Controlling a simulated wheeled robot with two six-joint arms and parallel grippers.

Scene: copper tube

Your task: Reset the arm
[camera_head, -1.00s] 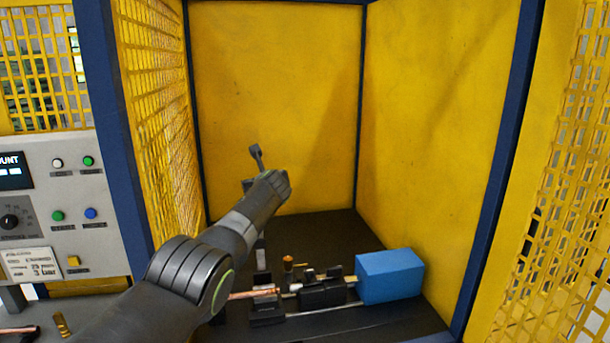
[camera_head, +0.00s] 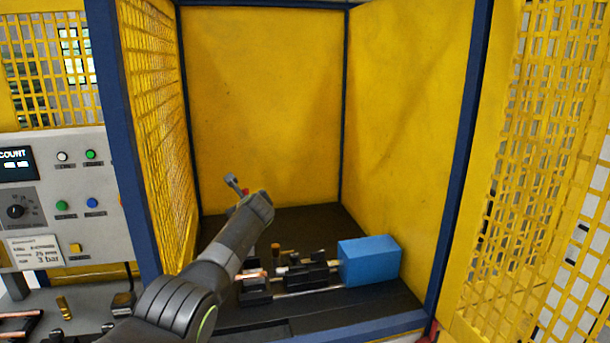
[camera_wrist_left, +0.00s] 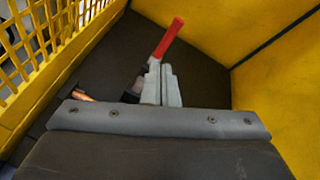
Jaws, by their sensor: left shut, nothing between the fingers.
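My left arm reaches from the bottom left into the yellow booth in the head view. In the left wrist view my left gripper (camera_wrist_left: 162,72) has its two grey fingers together, with nothing between them. A red handle (camera_wrist_left: 168,38) on a dark lever shows just beyond the fingertips; I cannot tell if they touch it. A little red also shows beside my wrist in the head view (camera_head: 245,192). A copper tube (camera_head: 252,274) lies in the dark fixture (camera_head: 305,275), partly hidden by my arm. Copper also shows in the left wrist view (camera_wrist_left: 82,97). My right gripper is out of view.
A blue block (camera_head: 368,262) stands at the fixture's right end. Yellow walls and blue posts enclose the booth. A control panel (camera_head: 60,200) stands at the left, with copper tubes (camera_head: 18,325) and a brass piece (camera_head: 63,308) below it. The booth floor behind the fixture looks clear.

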